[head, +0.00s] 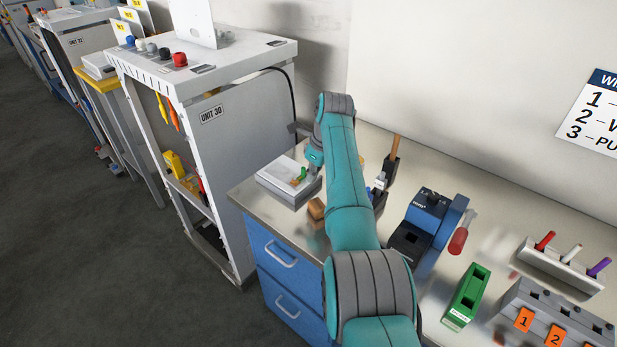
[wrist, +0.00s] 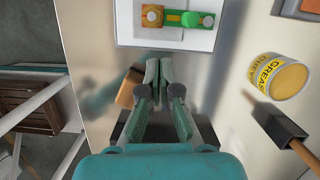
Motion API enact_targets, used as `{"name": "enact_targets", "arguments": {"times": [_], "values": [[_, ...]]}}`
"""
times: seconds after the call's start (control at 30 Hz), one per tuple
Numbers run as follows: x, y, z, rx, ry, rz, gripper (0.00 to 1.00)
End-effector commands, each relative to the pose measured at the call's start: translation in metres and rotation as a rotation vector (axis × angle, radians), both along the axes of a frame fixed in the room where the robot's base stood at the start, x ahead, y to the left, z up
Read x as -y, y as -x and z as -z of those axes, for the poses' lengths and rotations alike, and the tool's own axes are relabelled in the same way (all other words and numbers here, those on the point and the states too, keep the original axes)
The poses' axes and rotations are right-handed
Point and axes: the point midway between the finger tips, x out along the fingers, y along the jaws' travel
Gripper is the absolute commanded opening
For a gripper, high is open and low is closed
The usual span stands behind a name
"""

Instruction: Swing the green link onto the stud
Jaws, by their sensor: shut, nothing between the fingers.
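I cannot tell whether the left end touches the stud. In the head view the link (head: 299,176) shows small on its white box (head: 278,187), partly hidden by my arm. My gripper (wrist: 158,66) is shut and empty, just short of the panel's near edge.
A brown block (wrist: 128,89) sits left of my fingers. A grease tin (wrist: 279,75) and a wooden-handled tool in a black holder (wrist: 277,124) stand to the right. The cabinet marked UNIT 30 (head: 222,150) stands left of the bench. A blue device (head: 428,216) is on the bench.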

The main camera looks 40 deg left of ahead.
Motion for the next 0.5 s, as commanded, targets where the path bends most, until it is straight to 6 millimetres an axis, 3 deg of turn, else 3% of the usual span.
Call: {"name": "enact_targets", "arguments": {"times": [0.17, 0.5], "values": [[0.003, 0.003, -0.014, 0.0, 0.0, 0.0, 0.0], [0.012, 0.012, -0.067, 0.001, 0.0, 0.0, 0.0]]}}
